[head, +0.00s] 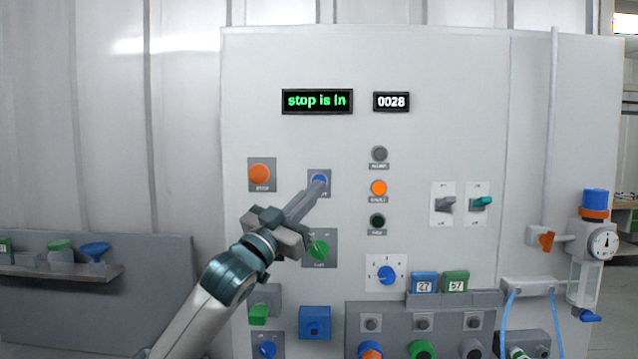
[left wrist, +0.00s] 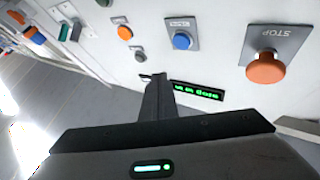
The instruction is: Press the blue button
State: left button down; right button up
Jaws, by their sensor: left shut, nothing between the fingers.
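The blue button (head: 319,179) sits on a small grey plate in the upper middle of the panel, right of the orange stop button (head: 259,173). In the left wrist view the blue button (left wrist: 182,41) shows whole, with the orange STOP button (left wrist: 265,68) to its right. My left gripper (head: 317,187) is shut and empty. In the head view its tips overlap the lower part of the blue button. In the left wrist view its fingers (left wrist: 158,82) end a little short of the button in the picture; I cannot tell contact. My right gripper is in neither view.
A display (head: 317,101) reads "stop is in" and a counter (head: 391,102) reads 0028. A green knob (head: 319,250) lies just below my gripper. An orange lamp (head: 378,188) and two toggle switches (head: 445,204) are to the right. A ledge with several coloured parts (head: 425,299) juts out below.

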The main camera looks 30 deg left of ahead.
pick_arm(q)
jog(key=shift+w+a+p, duration=0.15)
jog(key=shift+w+a, duration=0.3)
jog(key=shift+w, duration=0.3)
jog(key=shift+w+a+p, duration=0.2)
jog(key=shift+w+a, duration=0.3)
jog(key=shift+w, duration=0.25)
jog(key=shift+w+a+p, duration=0.15)
jog(key=shift+w+a, duration=0.3)
jog(key=shift+w, duration=0.3)
dwell(0.3)
jog(key=shift+w+a+p, duration=0.4)
jog(key=shift+w+a, duration=0.05)
jog(key=shift+w, duration=0.25)
dwell(1.1)
jog(key=shift+s+d, duration=0.1)
dwell(0.3)
jog(key=shift+s+d, duration=0.35)
jog(key=shift+s, duration=0.2)
